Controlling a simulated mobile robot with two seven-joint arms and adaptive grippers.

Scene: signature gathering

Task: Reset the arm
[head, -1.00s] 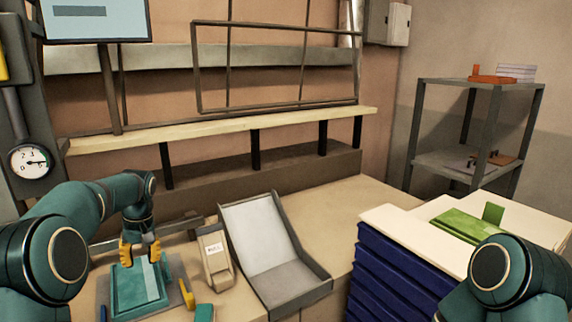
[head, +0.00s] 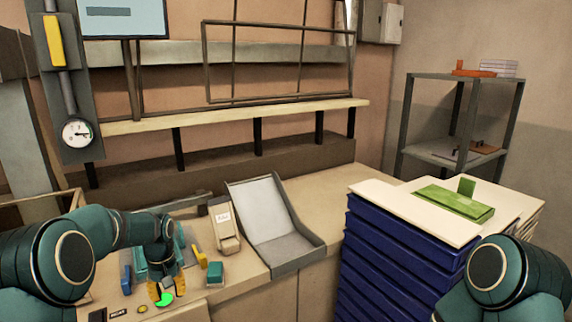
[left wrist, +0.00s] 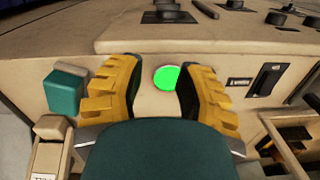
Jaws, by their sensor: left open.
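My left gripper (head: 166,288) has yellow ridged fingers and reaches down at the front left of the workbench in the head view. In the left wrist view its two fingers (left wrist: 157,95) stand apart with nothing held between them. A round button lit green (left wrist: 167,78) shows between and beyond the fingertips. The same green button (head: 165,299) shows beside the fingertips in the head view. I cannot tell whether a finger touches it. My right arm shows at the lower right of the head view, but its gripper is out of view.
A teal block (head: 215,272) and a beige labelled holder (head: 225,230) stand right of the gripper. A grey sloped tray (head: 275,225) is beyond them. Stacked blue crates (head: 400,240) with a green piece (head: 455,202) on top stand at the right. A grey shelf (head: 455,120) is behind.

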